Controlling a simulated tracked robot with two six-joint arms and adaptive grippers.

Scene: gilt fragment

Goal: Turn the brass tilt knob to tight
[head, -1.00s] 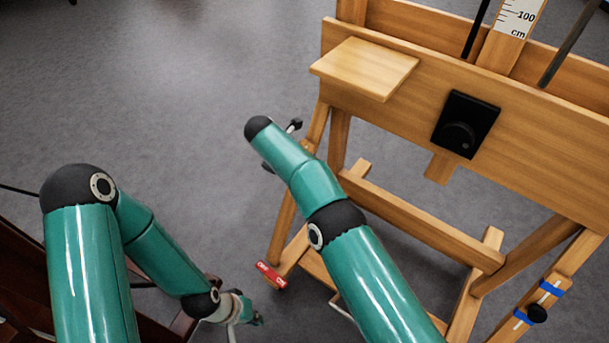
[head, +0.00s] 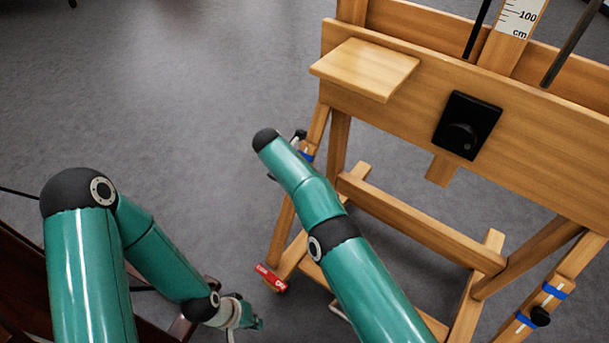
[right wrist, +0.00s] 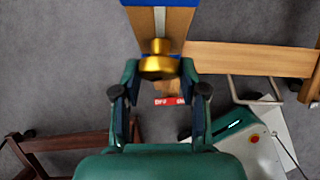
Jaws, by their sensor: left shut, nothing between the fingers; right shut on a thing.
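In the head view my right forearm hides the knob and most of that gripper. A blue band (head: 307,155) shows on the easel's left leg just beyond the arm. My left gripper (head: 254,323) is shut and empty, low in the head view, away from the easel.
The wooden easel (head: 340,190) fills the right side, with a small shelf (head: 364,68) and a black knob plate (head: 467,125). A red label (head: 271,277) sits at its foot. Grey floor at the left is clear.

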